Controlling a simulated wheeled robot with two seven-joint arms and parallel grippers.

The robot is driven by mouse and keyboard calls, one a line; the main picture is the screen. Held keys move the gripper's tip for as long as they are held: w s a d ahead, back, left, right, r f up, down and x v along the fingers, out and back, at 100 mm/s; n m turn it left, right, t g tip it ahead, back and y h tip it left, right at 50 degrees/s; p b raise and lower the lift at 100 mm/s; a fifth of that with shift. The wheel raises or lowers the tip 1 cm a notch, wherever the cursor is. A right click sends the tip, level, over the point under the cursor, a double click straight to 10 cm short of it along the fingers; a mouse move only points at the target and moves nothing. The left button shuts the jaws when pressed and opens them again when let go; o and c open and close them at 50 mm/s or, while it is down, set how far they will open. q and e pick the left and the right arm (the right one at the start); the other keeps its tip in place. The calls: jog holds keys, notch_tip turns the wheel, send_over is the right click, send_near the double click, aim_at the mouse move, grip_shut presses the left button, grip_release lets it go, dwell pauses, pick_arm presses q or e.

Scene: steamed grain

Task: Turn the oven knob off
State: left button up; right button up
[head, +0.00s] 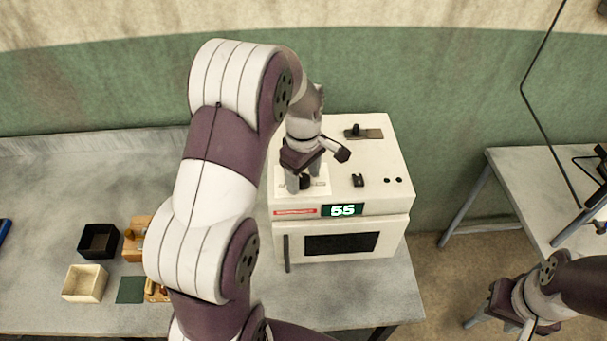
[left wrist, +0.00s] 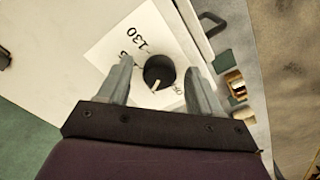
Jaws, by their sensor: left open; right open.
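The white oven (head: 398,220) stands on the bench, with a lit display reading 55 on its front. Its round black knob (left wrist: 159,70) sits on a white dial plate (left wrist: 130,45) with printed numbers, 130 among them; a white pointer line shows on the knob. My left gripper (head: 305,184) is over the oven's top left, pointing down. In the left wrist view its open fingers (left wrist: 158,77) stand on either side of the knob, with gaps visible; contact cannot be told. My right gripper (head: 512,318) is open and empty at the lower right, away from the oven.
On the oven top are a metal plate with a black part (head: 366,133), a black switch (head: 358,180) and two small black dots. A black box (head: 98,241), a cream box (head: 85,283) and wooden items (head: 134,246) stand left. Another table (head: 530,185) is right.

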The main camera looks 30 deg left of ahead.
pick_arm(q)
jog(key=shift+d+f, duration=0.15)
jog(key=shift+f, duration=0.05)
jog(key=c, duration=1.1)
jog(key=shift+o, duration=0.2)
jog(key=n, duration=0.6)
jog(key=shift+w, duration=0.1)
jog(key=n, duration=0.5)
jog(key=shift+w+a+n, duration=0.1)
jog(key=shift+a+n, duration=0.1)
jog(key=shift+n, duration=0.1)
jog(key=o, duration=1.1)
jog(key=shift+c, duration=0.2)
